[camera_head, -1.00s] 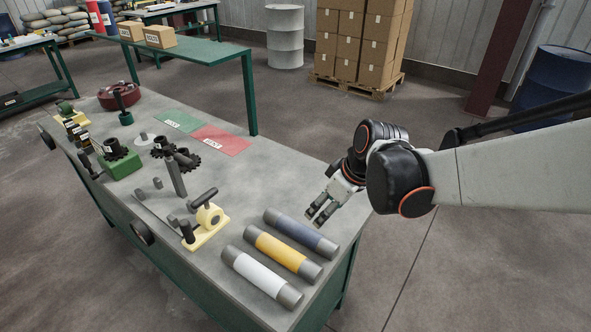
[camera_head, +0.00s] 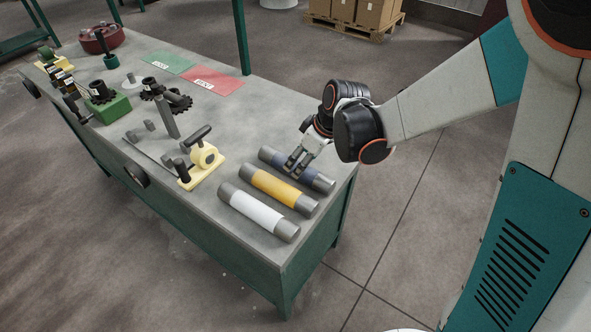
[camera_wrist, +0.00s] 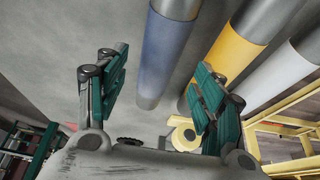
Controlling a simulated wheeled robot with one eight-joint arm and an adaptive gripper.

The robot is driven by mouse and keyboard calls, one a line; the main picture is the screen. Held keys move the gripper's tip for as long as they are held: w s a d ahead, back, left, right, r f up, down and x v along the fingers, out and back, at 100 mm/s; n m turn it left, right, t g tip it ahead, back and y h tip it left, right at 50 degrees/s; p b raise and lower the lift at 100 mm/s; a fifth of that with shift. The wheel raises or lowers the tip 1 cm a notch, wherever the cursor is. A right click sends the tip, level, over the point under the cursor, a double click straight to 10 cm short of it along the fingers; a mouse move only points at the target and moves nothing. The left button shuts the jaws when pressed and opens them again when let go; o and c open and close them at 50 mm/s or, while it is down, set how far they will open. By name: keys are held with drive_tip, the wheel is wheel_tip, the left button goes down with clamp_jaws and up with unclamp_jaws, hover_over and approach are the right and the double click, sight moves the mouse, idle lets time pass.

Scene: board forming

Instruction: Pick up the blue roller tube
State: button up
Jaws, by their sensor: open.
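The blue roller tube (camera_head: 313,177) lies on the grey table near its right edge, with grey end caps. It is the rearmost of three parallel tubes in the head view. My gripper (camera_head: 293,166) is open just over this tube in the head view and hides part of it. In the wrist view the blue tube (camera_wrist: 166,50) runs between the two fingers of my gripper (camera_wrist: 160,95), apart from both. Whether the fingertips have come down beside the tube, I cannot tell.
A yellow tube (camera_head: 272,187) lies close beside the blue one, and a white tube (camera_head: 252,209) lies beyond it. A yellow clamp fixture (camera_head: 205,160) stands to the left. Red (camera_head: 213,82) and green (camera_head: 167,63) mats lie farther back. The table (camera_head: 240,120) is bare behind the tubes.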

sight(297, 165)
drive_tip(key=b+x, duration=0.2)
drive_tip(key=x, duration=0.3)
drive_tip(key=shift+w, duration=0.1)
drive_tip(key=shift+r, duration=0.1)
clamp_jaws()
